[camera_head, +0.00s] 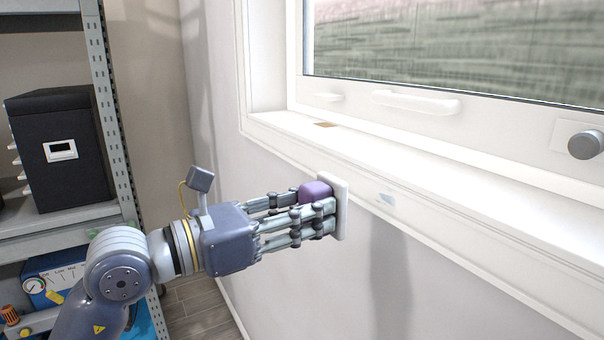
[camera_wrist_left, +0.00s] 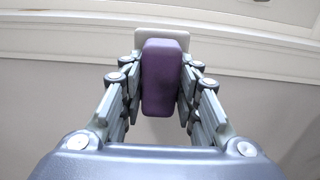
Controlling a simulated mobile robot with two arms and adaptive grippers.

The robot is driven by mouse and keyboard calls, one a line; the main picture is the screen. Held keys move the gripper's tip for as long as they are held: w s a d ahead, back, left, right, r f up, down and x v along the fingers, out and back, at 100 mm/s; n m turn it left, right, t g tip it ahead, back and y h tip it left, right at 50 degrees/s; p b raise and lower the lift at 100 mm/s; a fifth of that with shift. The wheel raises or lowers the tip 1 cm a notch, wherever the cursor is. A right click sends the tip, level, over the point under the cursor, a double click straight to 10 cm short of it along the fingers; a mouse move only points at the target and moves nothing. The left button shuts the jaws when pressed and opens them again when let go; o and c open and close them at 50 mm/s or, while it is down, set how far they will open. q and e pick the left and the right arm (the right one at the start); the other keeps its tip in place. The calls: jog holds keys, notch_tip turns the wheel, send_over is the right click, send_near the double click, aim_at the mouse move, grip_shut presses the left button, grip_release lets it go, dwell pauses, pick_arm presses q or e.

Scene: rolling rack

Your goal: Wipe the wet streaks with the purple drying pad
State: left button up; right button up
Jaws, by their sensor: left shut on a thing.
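The purple drying pad (camera_head: 316,191) has a purple grip block and a pale flat face. My left gripper (camera_head: 328,210) is shut on the purple block, with fingers on both sides of it. The pad's pale face is turned toward the window frame's lower trim; I cannot tell whether it touches. In the left wrist view the pad (camera_wrist_left: 160,78) sits between the fingers (camera_wrist_left: 160,90). A faint bluish-grey streak (camera_head: 386,199) shows on the trim to the right of the pad. Other streaks are not clearly visible. My right gripper is not in view.
The white window sill (camera_head: 420,178) runs above the pad, with a small brown patch (camera_head: 325,124) on it. A window handle (camera_head: 415,102) and a round grey knob (camera_head: 585,145) stick out above. A metal rack (camera_head: 118,130) with a black box (camera_head: 60,150) stands at left.

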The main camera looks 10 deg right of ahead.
pick_arm(q)
jog(key=shift+d, duration=0.15)
jog(key=shift+p+x, duration=0.6)
jog(key=shift+x, duration=2.3)
jog(key=shift+x, duration=0.95)
jog(key=shift+f, duration=0.2)
jog(key=shift+s+d+p, duration=0.2)
jog(key=shift+s+d, duration=0.05)
jog(key=shift+s, duration=0.7)
jog(key=shift+s+d+p, duration=0.15)
jog(key=shift+s+d, duration=0.15)
jog(key=shift+s, duration=0.65)
jog(key=shift+d, duration=0.1)
jog(key=shift+w, duration=0.1)
